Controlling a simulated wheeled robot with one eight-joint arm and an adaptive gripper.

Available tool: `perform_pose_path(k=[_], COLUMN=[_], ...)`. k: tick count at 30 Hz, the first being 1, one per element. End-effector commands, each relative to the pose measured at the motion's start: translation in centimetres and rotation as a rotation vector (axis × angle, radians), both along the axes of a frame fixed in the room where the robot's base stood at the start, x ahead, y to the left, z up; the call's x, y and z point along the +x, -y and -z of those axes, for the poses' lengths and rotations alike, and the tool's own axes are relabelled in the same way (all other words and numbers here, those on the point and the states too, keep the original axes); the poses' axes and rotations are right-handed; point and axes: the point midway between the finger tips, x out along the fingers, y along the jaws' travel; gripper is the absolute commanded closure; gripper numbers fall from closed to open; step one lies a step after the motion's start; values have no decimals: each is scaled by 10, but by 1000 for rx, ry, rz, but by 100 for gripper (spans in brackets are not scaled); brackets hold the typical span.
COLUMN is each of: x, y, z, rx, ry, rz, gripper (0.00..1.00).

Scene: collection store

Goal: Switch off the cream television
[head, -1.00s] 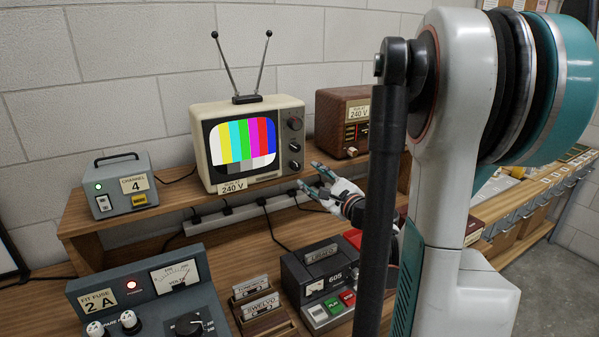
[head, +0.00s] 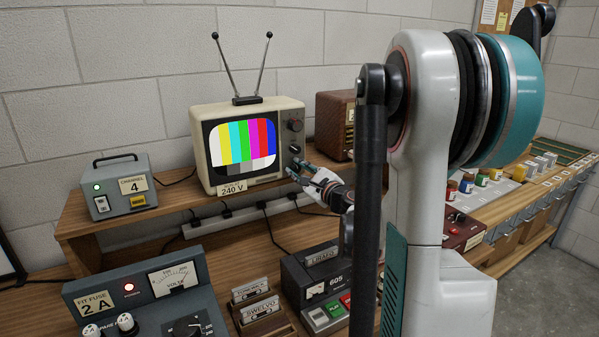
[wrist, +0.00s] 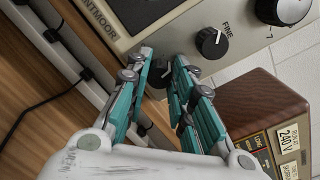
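The cream television (head: 199,135) stands on the wooden shelf, its screen (head: 243,146) lit with colour bars. Its right panel carries an upper dial (head: 295,125), also in the wrist view (wrist: 284,8), and a smaller knob marked FINE (wrist: 211,43). My gripper (head: 296,168) is at the panel's lower right. In the wrist view my gripper (wrist: 163,55) has its two teal-padded fingers apart. A dark lower knob (wrist: 158,78) shows between and behind the fingertips, partly hidden. I cannot tell whether the fingers touch it.
A brown wooden radio (head: 334,122) stands close to the right of the television. A grey channel box (head: 119,188) is at the left. A power strip with cables (head: 240,211) runs below the shelf edge. A meter box (head: 150,290) and a cassette unit (head: 315,280) occupy the lower bench.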

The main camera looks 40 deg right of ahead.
Motion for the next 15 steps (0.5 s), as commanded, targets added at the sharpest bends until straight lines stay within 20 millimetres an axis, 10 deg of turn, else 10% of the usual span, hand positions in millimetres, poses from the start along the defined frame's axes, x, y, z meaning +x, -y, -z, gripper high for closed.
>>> perform_pose_path(k=[15], x=[0], y=[0], z=[0], rx=[-55], ry=[-14], rz=[-1], gripper=[100])
